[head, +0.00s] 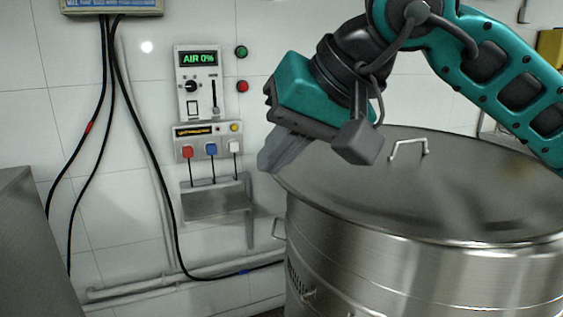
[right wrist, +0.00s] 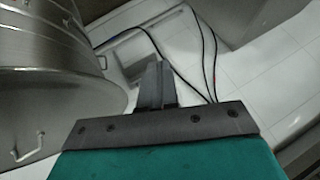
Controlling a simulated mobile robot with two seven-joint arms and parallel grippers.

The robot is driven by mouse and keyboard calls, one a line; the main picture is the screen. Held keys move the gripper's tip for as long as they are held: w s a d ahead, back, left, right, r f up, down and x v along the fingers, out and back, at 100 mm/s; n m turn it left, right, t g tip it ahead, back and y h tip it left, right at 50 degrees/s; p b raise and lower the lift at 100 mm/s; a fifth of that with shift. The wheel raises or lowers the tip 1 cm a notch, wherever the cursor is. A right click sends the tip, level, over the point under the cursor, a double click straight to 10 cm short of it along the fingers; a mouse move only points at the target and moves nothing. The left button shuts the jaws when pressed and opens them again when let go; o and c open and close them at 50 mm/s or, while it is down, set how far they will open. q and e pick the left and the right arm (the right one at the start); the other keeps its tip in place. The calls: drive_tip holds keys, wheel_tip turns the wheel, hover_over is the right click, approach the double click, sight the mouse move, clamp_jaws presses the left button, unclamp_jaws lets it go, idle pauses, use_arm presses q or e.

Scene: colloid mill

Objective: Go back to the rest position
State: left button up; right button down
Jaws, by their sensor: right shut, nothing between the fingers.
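My right gripper (head: 279,153) is in the middle of the head view, on a teal and black arm that comes in from the upper right. It is in the air in front of the wall, at the left edge of the big steel vat (head: 420,215). Its fingers are together and hold nothing. In the right wrist view the shut fingers (right wrist: 157,82) point up the picture, with the vat at the left. My left gripper is in neither view.
A control panel (head: 199,84) reading "AIR 0%" is on the tiled wall, with a switch box (head: 207,141) below it. The vat has a lid handle (head: 407,147). Black cables (head: 140,140) hang at the left. A grey metal surface (head: 30,250) stands at the lower left.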

drive_tip(key=s+a+f+m+g+y+p, duration=0.1)
drive_tip(key=s+a+f+m+g+y, duration=0.1)
drive_tip(key=s+a+m+g+y, duration=0.65)
drive_tip(key=w+d+f+m+t+y+p, duration=0.15)
drive_tip(key=w+d+f+m+t, duration=0.55)
drive_tip(key=m, duration=1)
drive_tip(key=w+d+f+m+t+y, duration=0.1)
drive_tip(key=w+d+m+t+y, duration=0.25)
drive_tip(key=m+t, duration=1.05)
drive_tip(key=w+d+f+m+t+h, duration=0.1)
drive_tip(key=d+f+m+h, duration=0.4)
drive_tip(key=f+m, duration=0.4)
drive_tip(key=w+d+f+m+h, duration=0.1)
drive_tip(key=d+f+m+h, duration=0.2)
drive_tip(key=f+m+h, duration=0.6)
drive_tip(key=s+d+f+m+g+h, duration=0.2)
drive_tip(key=s+d+f+m+g, duration=0.1)
drive_tip(key=s+f+m, duration=0.4)
drive_tip(key=s+d+f+m+g+h+p, duration=0.1)
drive_tip(key=s+d+f+m+g, duration=0.3)
drive_tip(key=s+f+m, duration=0.4)
wheel_tip(320, 180, down, 4)
drive_tip(key=shift+s+d+f+h, duration=0.1)
drive_tip(key=shift+s+d+h, duration=0.3)
drive_tip(key=shift+d+h, duration=0.2)
